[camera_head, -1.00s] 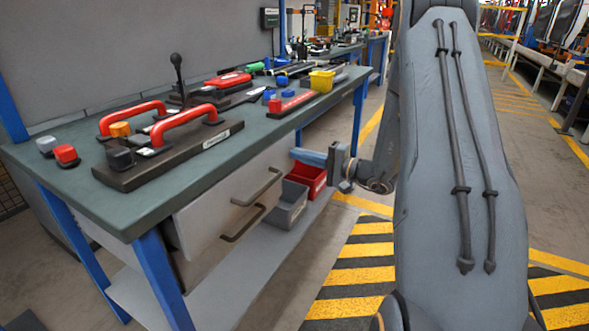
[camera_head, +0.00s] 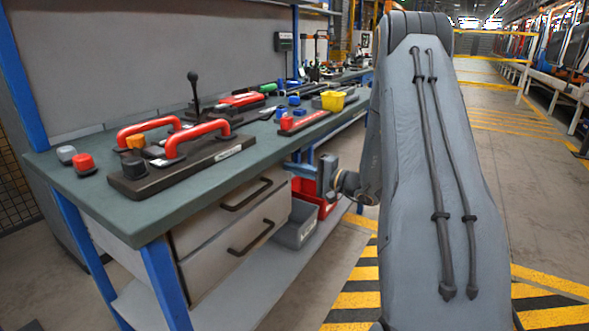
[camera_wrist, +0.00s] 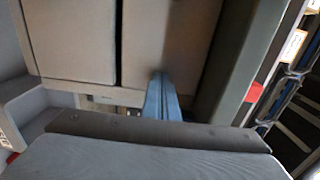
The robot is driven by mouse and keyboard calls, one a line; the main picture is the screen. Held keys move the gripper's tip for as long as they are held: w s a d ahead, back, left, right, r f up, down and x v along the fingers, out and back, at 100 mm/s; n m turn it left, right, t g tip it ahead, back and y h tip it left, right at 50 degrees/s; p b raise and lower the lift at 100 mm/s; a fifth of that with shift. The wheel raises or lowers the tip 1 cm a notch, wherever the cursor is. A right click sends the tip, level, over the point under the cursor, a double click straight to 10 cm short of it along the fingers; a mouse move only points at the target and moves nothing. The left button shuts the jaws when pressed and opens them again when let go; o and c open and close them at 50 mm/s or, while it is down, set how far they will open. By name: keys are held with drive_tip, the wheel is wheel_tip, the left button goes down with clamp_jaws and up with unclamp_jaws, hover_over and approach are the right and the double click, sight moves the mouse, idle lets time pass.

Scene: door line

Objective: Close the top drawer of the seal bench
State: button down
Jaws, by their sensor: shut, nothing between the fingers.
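The seal bench (camera_head: 190,198) has a green-grey worktop on blue legs, with two grey drawers under its near end. The top drawer (camera_head: 215,215) has a dark bar handle (camera_head: 247,194). Its front looks in line with the lower drawer (camera_head: 225,262); a very small gap cannot be ruled out. In the wrist view the top drawer's front (camera_wrist: 168,35) lies beside the lower one, across a dark seam. My gripper (camera_head: 292,168) is shut and empty, to the right of the top drawer, below the worktop edge. Its blue-grey fingers (camera_wrist: 161,85) point toward the drawer fronts; contact cannot be told.
A red-handled fixture (camera_head: 185,160), coloured buttons and a yellow bin (camera_head: 333,101) stand on the worktop. Grey (camera_head: 297,225) and red (camera_head: 322,203) bins sit on the lower shelf, below my gripper. Striped floor lies beside the bench; the aisle at the right is clear.

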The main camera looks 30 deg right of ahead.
drive_tip(key=shift+w+a+r, duration=0.15)
drive_tip(key=shift+w+r, duration=0.05)
drive_tip(key=v, duration=1.5)
drive_tip(key=s+a+r+n+g+y, duration=0.1)
drive_tip(key=s+a+n+g, duration=0.2)
drive_tip(key=a, duration=0.7)
drive_tip(key=s+a+r+n+g+y, duration=0.1)
drive_tip(key=s+a+g, duration=0.2)
drive_tip(key=a+g, duration=0.45)
drive_tip(key=s+a+r+n+g+y, duration=0.1)
drive_tip(key=s+a+n+g, duration=0.15)
drive_tip(key=a, duration=0.95)
drive_tip(key=s+a+n+g+h, duration=0.35)
drive_tip(key=s+a, duration=0.35)
drive_tip(key=s, duration=0.3)
drive_tip(key=s+n+t+h, duration=0.1)
drive_tip(key=s+n+h, duration=0.4)
drive_tip(key=s+h, duration=0.4)
drive_tip(key=s+d+r+m+p, duration=0.1)
drive_tip(key=d+r+m+p, duration=0.2)
drive_tip(key=d+r+p, duration=0.6)
drive_tip(key=p, duration=0.8)
drive_tip(key=shift+d+r+p, duration=0.25)
drive_tip(key=shift+r+p, duration=0.1)
